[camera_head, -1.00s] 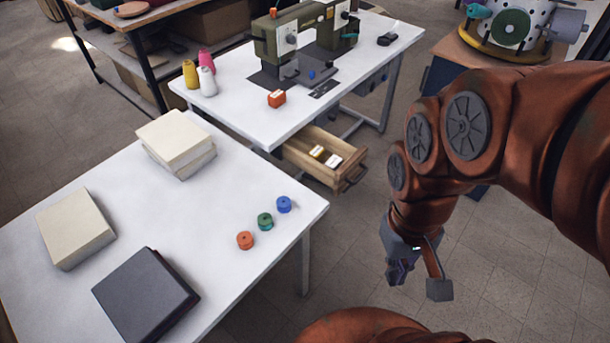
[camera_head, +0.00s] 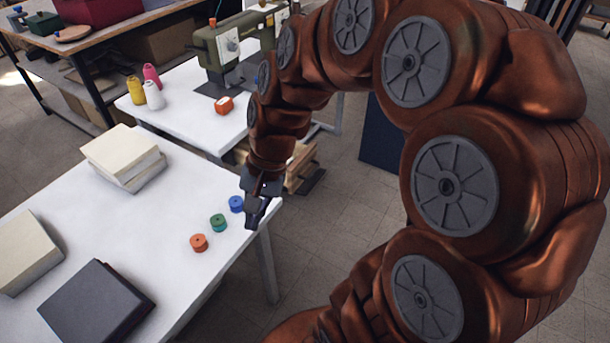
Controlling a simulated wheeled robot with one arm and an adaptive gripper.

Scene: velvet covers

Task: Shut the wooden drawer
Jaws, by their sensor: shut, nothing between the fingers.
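The wooden drawer (camera_head: 301,165) is under the white sewing table and is mostly hidden behind my arm. Parts of its light wood show on both sides of my wrist. It looks pulled out, but how far is hard to tell here, and its contents are hidden. My gripper (camera_head: 254,221) is shut and empty, pointing down in front of the drawer in the picture. It overlaps the near white table's right corner, beside the blue spool. I cannot tell whether it touches the drawer.
The near white table (camera_head: 184,208) holds blue (camera_head: 236,204), green (camera_head: 218,222) and orange (camera_head: 199,242) spools, pale blocks (camera_head: 122,155) and a dark block (camera_head: 97,303). The sewing table (camera_head: 190,119) carries a sewing machine (camera_head: 228,40) and thread cones (camera_head: 154,94).

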